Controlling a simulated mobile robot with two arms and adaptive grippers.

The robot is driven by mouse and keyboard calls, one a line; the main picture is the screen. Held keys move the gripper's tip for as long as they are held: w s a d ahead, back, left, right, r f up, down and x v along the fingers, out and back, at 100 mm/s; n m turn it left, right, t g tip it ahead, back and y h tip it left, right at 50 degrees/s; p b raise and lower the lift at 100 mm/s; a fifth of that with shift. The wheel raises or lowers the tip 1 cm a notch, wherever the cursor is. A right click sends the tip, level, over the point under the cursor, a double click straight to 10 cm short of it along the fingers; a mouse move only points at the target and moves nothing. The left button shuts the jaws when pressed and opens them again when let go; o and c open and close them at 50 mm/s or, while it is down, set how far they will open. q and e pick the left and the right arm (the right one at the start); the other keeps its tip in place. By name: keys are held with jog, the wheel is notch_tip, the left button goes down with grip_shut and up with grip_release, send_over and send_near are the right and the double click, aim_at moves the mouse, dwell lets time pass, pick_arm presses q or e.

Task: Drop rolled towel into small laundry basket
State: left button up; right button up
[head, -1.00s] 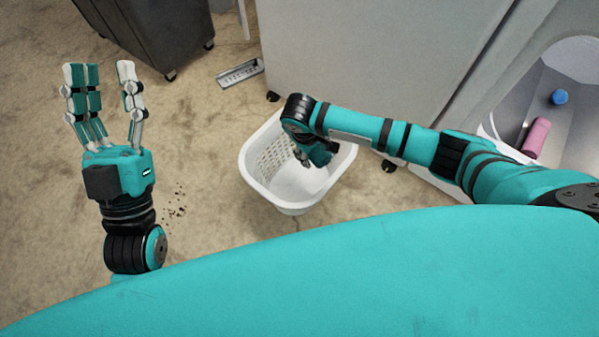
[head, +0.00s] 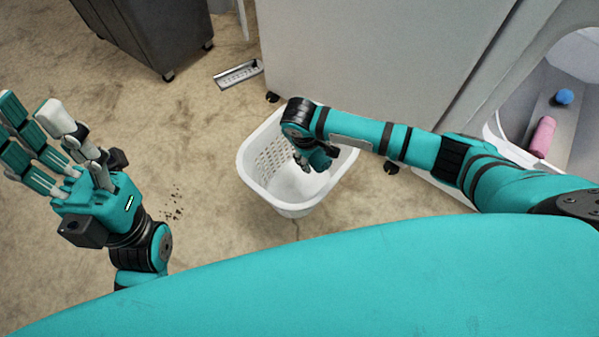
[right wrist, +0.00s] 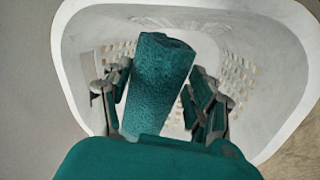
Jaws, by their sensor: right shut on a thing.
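The small white laundry basket (head: 300,208) stands on the carpet in the middle of the head view, and its pierced walls fill much of the right wrist view (right wrist: 290,40). My right gripper (head: 308,163) points down into the basket opening. In the right wrist view, the rolled teal towel (right wrist: 158,80) lies between the fingers of that gripper (right wrist: 155,100), which is shut on it, with the basket behind it. The towel is not clearly seen in the head view. My left gripper (head: 32,115) is open and empty above the carpet at the left.
A large white cabinet (head: 360,70) stands right behind the basket. At the right, a white-rimmed opening holds a pink cylinder (head: 543,137) and a blue round object (head: 564,96). A dark grey wheeled bin (head: 150,30) is at the back left. Carpet left of the basket is mostly clear.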

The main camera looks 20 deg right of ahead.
jog(key=o, duration=1.2)
jog(key=shift+o, duration=0.2)
jog(key=shift+r, duration=0.15)
jog(key=v, duration=1.1)
jog(key=shift+r, duration=0.4)
